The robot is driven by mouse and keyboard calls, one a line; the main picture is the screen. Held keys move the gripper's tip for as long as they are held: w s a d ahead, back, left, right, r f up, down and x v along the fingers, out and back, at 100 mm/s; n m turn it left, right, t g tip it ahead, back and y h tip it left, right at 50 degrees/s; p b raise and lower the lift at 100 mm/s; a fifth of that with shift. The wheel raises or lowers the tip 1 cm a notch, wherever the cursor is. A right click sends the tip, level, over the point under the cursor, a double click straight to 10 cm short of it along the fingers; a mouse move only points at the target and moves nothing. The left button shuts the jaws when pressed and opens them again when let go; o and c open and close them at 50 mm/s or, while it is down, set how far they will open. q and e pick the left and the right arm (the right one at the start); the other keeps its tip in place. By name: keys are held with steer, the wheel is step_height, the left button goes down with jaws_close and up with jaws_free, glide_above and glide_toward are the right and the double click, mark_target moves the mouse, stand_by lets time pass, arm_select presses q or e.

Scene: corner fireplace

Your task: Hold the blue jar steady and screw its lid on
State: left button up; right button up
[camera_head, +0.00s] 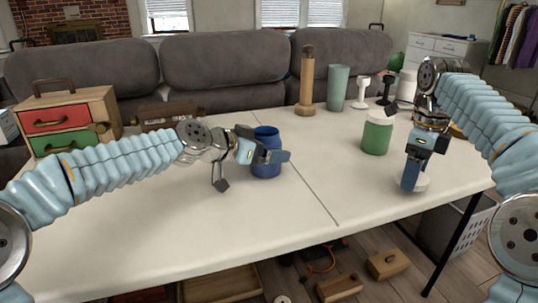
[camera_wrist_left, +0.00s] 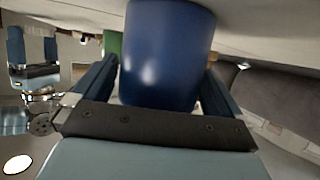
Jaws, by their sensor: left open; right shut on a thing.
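The blue jar (camera_head: 266,140) stands open and upright near the middle of the white table (camera_head: 330,165). My left gripper (camera_head: 274,152) reaches it from the left, its jaws open with one finger on either side of the jar. In the left wrist view the jar (camera_wrist_left: 168,50) fills the space between the two fingers (camera_wrist_left: 160,85); firm contact is not clear. The lid is at or just above the tabletop; I cannot tell which.
A green jar with a white lid (camera_head: 377,134) stands between the two grippers, near the right one. A wooden mill (camera_head: 307,85), a teal cup (camera_head: 338,88) and a white container (camera_head: 406,86) stand at the back. A drawer box (camera_head: 75,115) sits at left. The front middle is clear.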

mark_target(266, 135)
arm_select(q)
steer(key=shift+c, duration=0.2)
steer(key=c, duration=1.1)
steer(key=shift+r, duration=0.1)
steer(key=shift+r, duration=0.6)
arm_select(e)
steer(key=shift+r, duration=0.15)
arm_select(q)
steer(key=shift+r+p, duration=0.4)
steer(key=shift+r, duration=0.55)
arm_select(e)
steer(key=shift+r, duration=0.25)
steer(key=shift+f, duration=0.2)
arm_select(q)
steer(key=s+r, duration=0.3)
steer(key=s, duration=0.1)
steer(key=s+a+r+b, duration=0.1)
steer(key=s+r, duration=0.2)
steer(key=s, duration=0.2)
steer(key=s+r+b, duration=0.1)
steer(key=s+r, duration=0.2)
steer(key=s, duration=0.2)
steer(key=shift+a+r, duration=0.3)
steer(key=shift+r, duration=0.05)
arm_select(e)
steer(key=shift+f, duration=0.8)
